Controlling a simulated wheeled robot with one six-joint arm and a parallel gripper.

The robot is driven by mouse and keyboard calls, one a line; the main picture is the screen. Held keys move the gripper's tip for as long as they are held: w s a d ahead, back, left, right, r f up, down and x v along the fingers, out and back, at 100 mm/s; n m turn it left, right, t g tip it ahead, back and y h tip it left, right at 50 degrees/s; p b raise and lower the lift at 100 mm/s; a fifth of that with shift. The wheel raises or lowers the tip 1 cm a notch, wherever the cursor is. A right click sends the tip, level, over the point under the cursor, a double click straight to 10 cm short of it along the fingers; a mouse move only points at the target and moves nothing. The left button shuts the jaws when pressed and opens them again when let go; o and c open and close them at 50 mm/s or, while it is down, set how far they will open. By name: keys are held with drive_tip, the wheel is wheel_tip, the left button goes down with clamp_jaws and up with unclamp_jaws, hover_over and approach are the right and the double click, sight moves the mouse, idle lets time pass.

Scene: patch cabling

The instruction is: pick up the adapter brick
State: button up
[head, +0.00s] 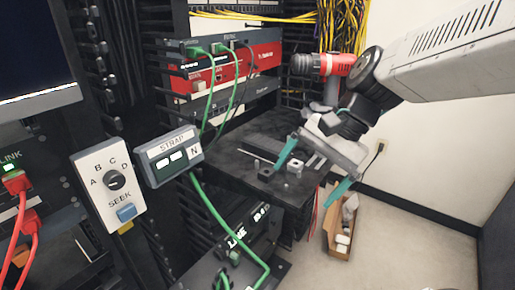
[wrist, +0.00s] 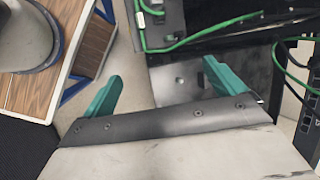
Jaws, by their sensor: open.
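My gripper (head: 314,172) hangs open above the dark shelf (head: 240,150), its two teal fingers spread wide with nothing between them. In the wrist view my gripper (wrist: 158,76) is also open and empty. On the shelf, a small black block (head: 265,174) and a small silver-white block (head: 294,166) sit close to the near finger. I cannot tell for sure which thing is the adapter brick; the black block is one possible match. Neither block is clear in the wrist view.
A rack holds a red unit (head: 228,66) with green cables (head: 238,92). A red and black tool (head: 322,64) stands behind my arm. An open cardboard box (head: 338,240) with white items is on the floor. A STRAP box (head: 168,157) and knob panel (head: 108,185) are at left.

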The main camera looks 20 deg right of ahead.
sight(266, 141)
drive_tip(key=w+m+y, duration=0.1)
drive_tip(key=w+m, duration=0.1)
drive_tip(key=w, duration=0.1)
drive_tip(key=w+d+m+t+y, duration=0.1)
drive_tip(key=w+m, duration=0.1)
drive_tip(key=w, duration=0.1)
drive_tip(key=w+m+y, duration=0.1)
drive_tip(key=w+m, duration=0.2)
drive_tip(key=shift+d+f+t, duration=0.1)
drive_tip(key=shift+d+t, duration=0.15)
drive_tip(key=shift+t, duration=0.05)
drive_tip(key=w+d+m+t, duration=0.1)
drive_tip(key=w+m, duration=0.1)
drive_tip(key=w, duration=0.1)
drive_tip(key=w+d+m+t+y, duration=0.1)
drive_tip(key=w+d+m, duration=0.1)
drive_tip(key=w+m, duration=0.1)
drive_tip(key=w+d+f+m+t, duration=0.1)
drive_tip(key=w+d+m, duration=0.1)
drive_tip(key=shift+w+m+t+y, duration=0.3)
drive_tip(key=shift+w, duration=0.1)
drive_tip(key=shift+w+a+f, duration=0.1)
drive_tip(key=shift+w+a, duration=0.05)
drive_tip(key=shift+w, duration=0.15)
drive_tip(key=x, duration=0.7)
drive_tip(key=shift+w+a+r, duration=0.2)
drive_tip(key=shift+r, duration=0.05)
drive_tip(key=c, duration=1.6)
